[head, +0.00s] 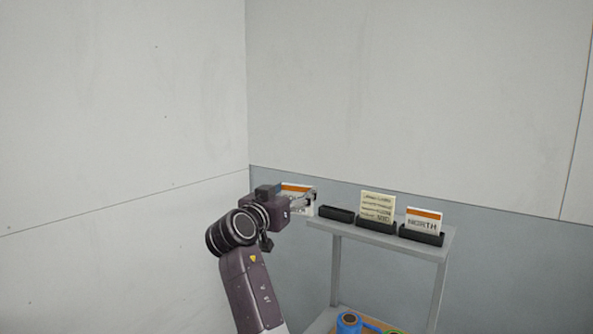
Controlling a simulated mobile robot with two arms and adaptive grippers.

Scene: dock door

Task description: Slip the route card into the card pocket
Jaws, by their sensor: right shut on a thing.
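My right gripper (308,198) is shut on a white card with an orange stripe (296,187), the route card. It holds the card roughly upright, beyond the left end of the shelf top. The wrist and fingers cover part of the card, so its lettering is not fully readable. To its right on the shelf stands an empty black card pocket (337,215). The card is apart from this pocket in the picture. My left gripper is out of view.
A grey stand (444,244) carries the pockets. A middle black pocket (376,227) holds a cream printed card (378,206). A right pocket (421,238) holds a card reading NORTH (424,219). A blue roll (349,322) sits on the lower shelf. Walls stand behind and left.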

